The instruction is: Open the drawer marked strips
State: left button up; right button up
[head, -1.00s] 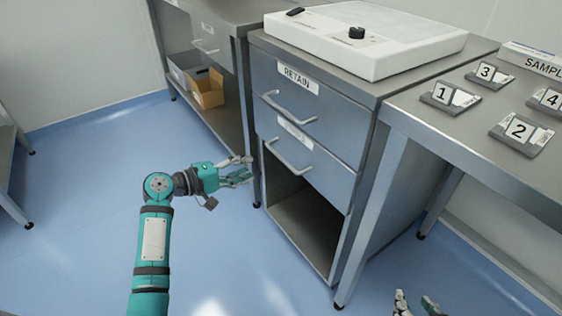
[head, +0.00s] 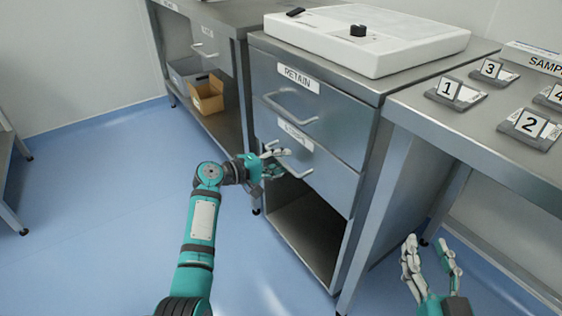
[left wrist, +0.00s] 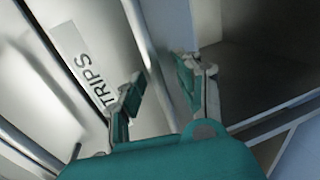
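The strips drawer (head: 333,183) is the lower drawer of the steel cabinet, and it looks shut. Its label (head: 296,134) is partly covered in the head view; the left wrist view shows the letters "TRIPS" on it (left wrist: 84,65). The drawer's bar handle (head: 300,172) is partly hidden by my left gripper (head: 278,162). That gripper is open at the handle. In the left wrist view its fingers (left wrist: 162,92) are apart, with a metal bar running between them; I cannot tell whether they touch it. My right gripper (head: 431,252) is open and empty at the lower right.
The retain drawer (head: 310,105) with its own handle is directly above. An open compartment (head: 305,230) lies below. A white device (head: 390,45) stands on top. A table with numbered cards (head: 455,92) is at the right. Floor at the left is clear.

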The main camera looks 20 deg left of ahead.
pick_arm(q)
grip_shut()
jog(key=shift+s+f, duration=0.1)
dwell(0.5)
